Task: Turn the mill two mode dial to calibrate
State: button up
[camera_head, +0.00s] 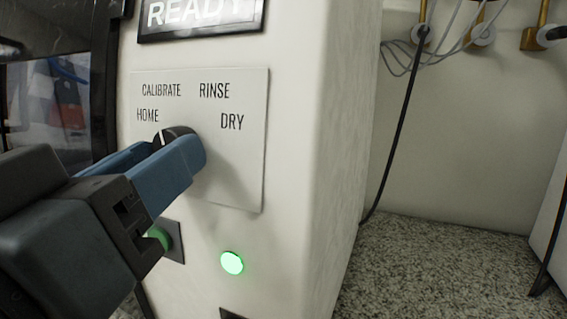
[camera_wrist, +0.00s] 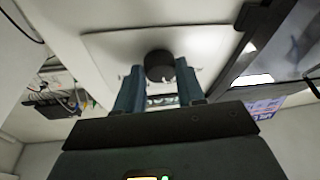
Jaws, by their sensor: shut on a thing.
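The mode dial (camera_head: 177,131) is a dark round knob with a white pointer line on a pale label plate (camera_head: 235,175). The labels read HOME, CALIBRATE, RINSE and DRY. The pointer line is partly hidden, but its visible part points up toward the HOME and CALIBRATE side; I cannot tell exactly which. My gripper (camera_head: 175,150) has its two blue fingers shut on the dial, covering its lower part. In the wrist view the black dial (camera_wrist: 159,66) sits between the tips of my gripper (camera_wrist: 159,75).
A READY display (camera_head: 200,14) is above the plate. A lit green button (camera_head: 232,262) is below it, and another green button (camera_head: 157,238) is partly behind my gripper. A dark-framed window (camera_head: 60,95) is at left. A black cable (camera_head: 400,130) hangs at right over speckled counter.

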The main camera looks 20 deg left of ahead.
jog(key=o, duration=1)
jog(key=shift+s+d+f, duration=0.1)
jog(key=shift+s+f, duration=0.1)
jog(key=shift+s, duration=1.1)
jog(key=shift+s+d+f, duration=0.1)
jog(key=shift+s+f, duration=0.15)
jog(key=shift+s, duration=1)
jog(key=shift+s+d+f, duration=0.1)
jog(key=shift+s+f, duration=0.1)
jog(key=shift+s, duration=1.1)
jog(key=shift+a, duration=0.1)
